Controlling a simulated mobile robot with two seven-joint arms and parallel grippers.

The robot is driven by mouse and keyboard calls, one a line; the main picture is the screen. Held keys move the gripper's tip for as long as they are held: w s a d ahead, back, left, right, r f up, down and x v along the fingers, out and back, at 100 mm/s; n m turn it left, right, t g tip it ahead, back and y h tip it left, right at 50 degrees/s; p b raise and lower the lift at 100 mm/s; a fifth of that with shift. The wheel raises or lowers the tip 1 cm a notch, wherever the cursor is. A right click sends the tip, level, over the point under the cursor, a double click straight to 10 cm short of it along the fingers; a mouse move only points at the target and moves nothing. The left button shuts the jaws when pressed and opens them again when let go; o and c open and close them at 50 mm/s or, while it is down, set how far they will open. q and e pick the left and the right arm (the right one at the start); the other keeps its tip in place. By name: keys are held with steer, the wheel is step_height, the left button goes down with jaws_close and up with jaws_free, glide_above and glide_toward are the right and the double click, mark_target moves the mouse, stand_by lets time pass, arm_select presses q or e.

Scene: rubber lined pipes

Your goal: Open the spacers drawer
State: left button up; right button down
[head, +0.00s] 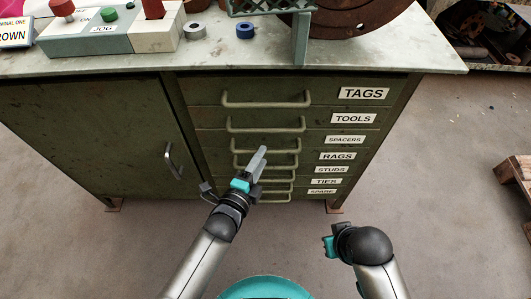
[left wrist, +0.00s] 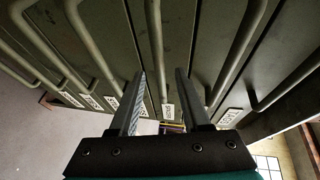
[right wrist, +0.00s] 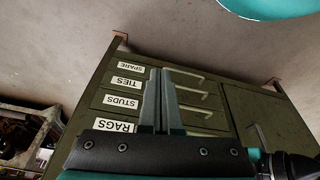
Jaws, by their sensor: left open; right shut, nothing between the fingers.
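The spacers drawer is a shut green drawer front, third from the top, with a white SPACERS label (head: 345,139). Its pale bar handle (head: 280,139) is partly hidden behind my left gripper (head: 262,153), which is open in front of the drawer stack. In the left wrist view, the open left gripper (left wrist: 160,74) points at the drawers, and a bar handle (left wrist: 155,35) lines up between its fingertips. Whether the fingers straddle it in depth is unclear. My right gripper (right wrist: 162,72) is shut and empty, apart from the lower drawers.
Drawers labelled TAGS (head: 364,93) and TOOLS (head: 353,118) are above, and RAGS (head: 337,156) and several others below, handles closely spaced. A cabinet door (head: 95,135) is at left. The worktop (head: 330,72) overhangs the drawers. Floor at right is clear up to a wooden pallet (head: 518,180).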

arm_select(q)
steer(key=shift+b+x, duration=0.75)
steer(key=shift+x, duration=1.25)
arm_select(e)
steer(key=shift+w+r+t, duration=0.15)
steer(key=shift+r, duration=0.85)
steer(key=shift+w+r+t, duration=0.15)
steer(key=shift+r, duration=0.8)
arm_select(q)
steer(key=shift+c, duration=0.2)
jaws_close()
steer(key=shift+a, duration=0.1)
